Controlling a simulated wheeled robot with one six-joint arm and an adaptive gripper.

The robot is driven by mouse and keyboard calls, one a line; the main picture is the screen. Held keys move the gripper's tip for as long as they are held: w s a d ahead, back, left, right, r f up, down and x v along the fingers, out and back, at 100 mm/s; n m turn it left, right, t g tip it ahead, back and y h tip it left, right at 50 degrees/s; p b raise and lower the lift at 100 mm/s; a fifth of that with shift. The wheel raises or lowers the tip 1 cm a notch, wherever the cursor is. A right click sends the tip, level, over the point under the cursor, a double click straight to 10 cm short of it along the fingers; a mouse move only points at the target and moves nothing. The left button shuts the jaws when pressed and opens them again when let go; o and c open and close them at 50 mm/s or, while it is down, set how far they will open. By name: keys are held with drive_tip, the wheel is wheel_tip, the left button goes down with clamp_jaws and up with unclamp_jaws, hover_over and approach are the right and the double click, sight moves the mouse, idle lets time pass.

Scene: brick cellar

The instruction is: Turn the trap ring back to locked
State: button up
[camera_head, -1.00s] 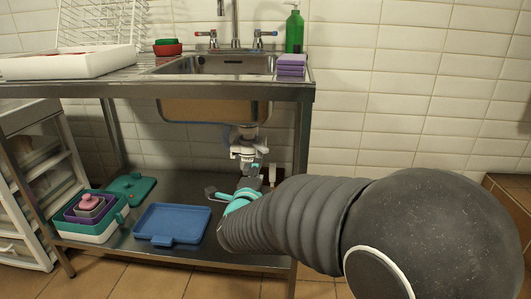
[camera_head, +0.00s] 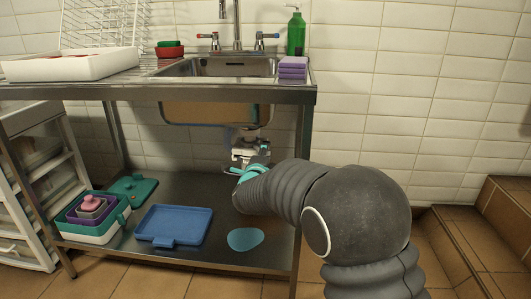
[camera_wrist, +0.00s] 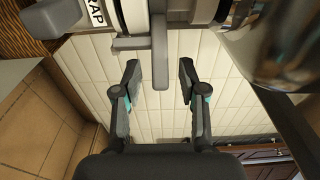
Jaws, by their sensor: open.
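The white trap (camera_head: 243,158) hangs under the sink basin, partly hidden by my arm. In the wrist view, the trap's ring (camera_wrist: 131,16) is at the top, beside a label (camera_wrist: 96,12) reading "RAP" with its start cut off. A grey lever (camera_wrist: 159,48) sticks out from the ring area toward my gripper. My gripper (camera_wrist: 160,80) is open, its two fingers either side of the lever's line, with the lever's end at about the fingertips. No contact shows. In the head view, my gripper (camera_head: 236,170) is just below the trap, partly hidden.
The steel sink table's leg (camera_head: 298,185) stands close beside my arm. Brick-tiled steps (camera_head: 480,235) lie at right.

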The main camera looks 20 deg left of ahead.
drive_tip(key=shift+w, duration=0.4)
clamp_jaws()
